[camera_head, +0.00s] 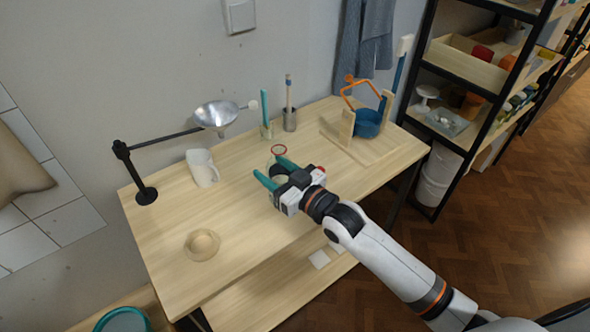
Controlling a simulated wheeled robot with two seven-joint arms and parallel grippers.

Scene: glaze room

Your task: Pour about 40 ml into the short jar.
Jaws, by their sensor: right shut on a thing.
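My right gripper (269,167) has its teal fingers around a small vessel over the middle of the table. A low, round beige vessel (202,244) sits near the front left of the table. I cannot tell for certain which vessel is the short jar, and no liquid level can be made out. My left gripper is not in view.
Two holders, one with a teal tool (265,107), stand at the back. A blue bucket (367,123) sits in a wooden frame at the right. The table's front middle (245,225) is clear.

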